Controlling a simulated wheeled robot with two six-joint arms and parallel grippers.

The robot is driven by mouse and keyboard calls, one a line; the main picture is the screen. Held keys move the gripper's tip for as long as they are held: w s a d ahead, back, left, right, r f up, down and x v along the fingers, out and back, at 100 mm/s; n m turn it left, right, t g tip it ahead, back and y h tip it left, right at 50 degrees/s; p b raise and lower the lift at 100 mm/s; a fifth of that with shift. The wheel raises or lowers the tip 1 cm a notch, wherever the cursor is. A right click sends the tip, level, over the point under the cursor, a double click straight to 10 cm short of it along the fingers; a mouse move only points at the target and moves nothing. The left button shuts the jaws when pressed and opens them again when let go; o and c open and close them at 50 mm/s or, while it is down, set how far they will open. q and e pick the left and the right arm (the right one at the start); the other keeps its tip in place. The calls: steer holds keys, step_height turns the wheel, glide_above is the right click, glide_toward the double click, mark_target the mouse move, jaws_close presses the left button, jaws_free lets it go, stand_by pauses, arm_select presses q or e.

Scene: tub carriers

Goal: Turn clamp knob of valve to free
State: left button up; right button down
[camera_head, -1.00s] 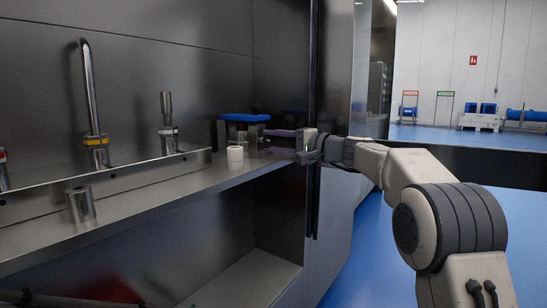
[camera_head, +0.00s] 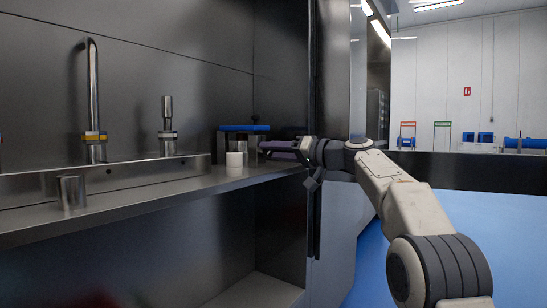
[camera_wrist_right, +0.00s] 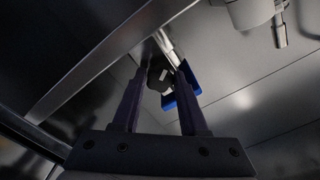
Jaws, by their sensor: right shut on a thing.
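A blue-topped clamp fixture (camera_head: 238,128) stands at the far end of the steel counter in the head view. Its blue part (camera_wrist_right: 187,88) also shows in the right wrist view. My right gripper (camera_head: 264,147) reaches in from the right, its purple fingers just in front of and below the blue top. In the right wrist view a dark knob (camera_wrist_right: 156,80) with a pale mark sits between the fingertips of my right gripper (camera_wrist_right: 160,76), which is shut on it. In the head view the fingers and fixture hide the knob. My left gripper is out of view.
A white cylinder (camera_head: 234,165) stands on the counter (camera_head: 140,190) beside the fixture, close to my right fingers. A metal cup (camera_head: 71,192), a tall spout (camera_head: 94,105) and a shorter fitting (camera_head: 167,120) stand left. A dark upright post (camera_head: 313,70) is near my right wrist.

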steer(key=shift+f+n, duration=0.1)
steer(key=shift+n, duration=0.5)
steer(key=shift+c, duration=2.2)
jaws_free()
steer(key=shift+s+d+b, duration=0.15)
steer(key=shift+d+b, duration=0.1)
steer(key=shift+b, duration=0.05)
steer(key=b+v, duration=0.1)
steer(key=v, duration=0.9)
